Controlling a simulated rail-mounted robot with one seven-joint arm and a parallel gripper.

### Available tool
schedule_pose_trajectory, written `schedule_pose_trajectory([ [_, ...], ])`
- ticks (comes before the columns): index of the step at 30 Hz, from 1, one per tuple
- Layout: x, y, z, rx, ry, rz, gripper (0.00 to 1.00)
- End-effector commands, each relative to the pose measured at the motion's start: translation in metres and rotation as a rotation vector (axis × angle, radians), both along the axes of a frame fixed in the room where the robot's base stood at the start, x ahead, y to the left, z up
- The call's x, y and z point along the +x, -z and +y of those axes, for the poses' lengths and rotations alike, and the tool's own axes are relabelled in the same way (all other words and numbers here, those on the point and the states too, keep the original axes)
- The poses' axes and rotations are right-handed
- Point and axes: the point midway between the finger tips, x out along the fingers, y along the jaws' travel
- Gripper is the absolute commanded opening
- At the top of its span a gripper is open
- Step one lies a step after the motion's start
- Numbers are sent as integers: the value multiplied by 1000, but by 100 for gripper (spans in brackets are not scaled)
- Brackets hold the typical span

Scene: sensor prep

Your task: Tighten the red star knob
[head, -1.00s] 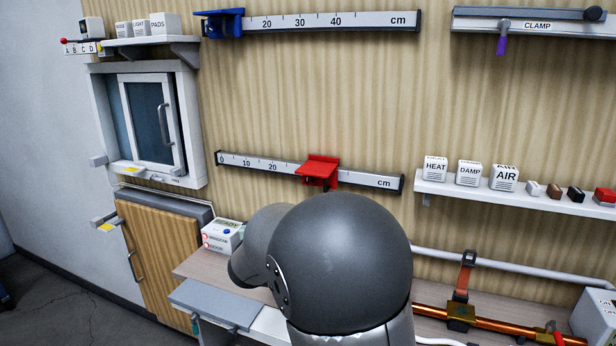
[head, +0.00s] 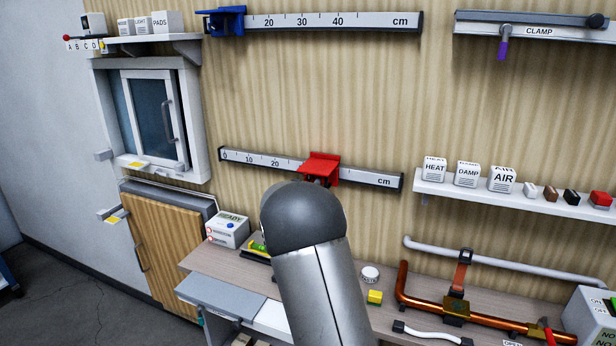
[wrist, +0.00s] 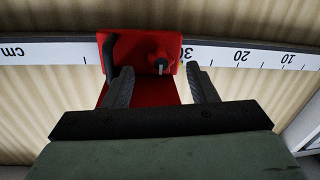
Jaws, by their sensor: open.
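A red carriage (head: 320,166) sits on the lower wall ruler (head: 247,161), to the right of the 20 mark. In the wrist view the carriage (wrist: 138,50) appears upside down past my fingertips. A small red knob-like part (wrist: 158,61) with a pale pin is on its face; its star shape is too small to make out. My gripper (wrist: 162,80) is open, its two fingers apart with the knob-like part between and beyond them. I see no contact. In the head view my own arm hides the gripper and the area just under the carriage.
A blue carriage (head: 226,20) sits on the upper ruler. A shelf (head: 440,190) with labelled boxes is to the right.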

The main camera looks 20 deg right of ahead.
Motion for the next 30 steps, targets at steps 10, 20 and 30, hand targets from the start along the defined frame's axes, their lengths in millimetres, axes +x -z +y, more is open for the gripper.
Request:
schedule_pose_trajectory([
  [10, 21, 0, -18, 1, -1, 1, 52],
  [20, 21, 0, -18, 0, -1, 0, 22],
  [30, 21, 2, -18, 12, 0, -13, 7],
])
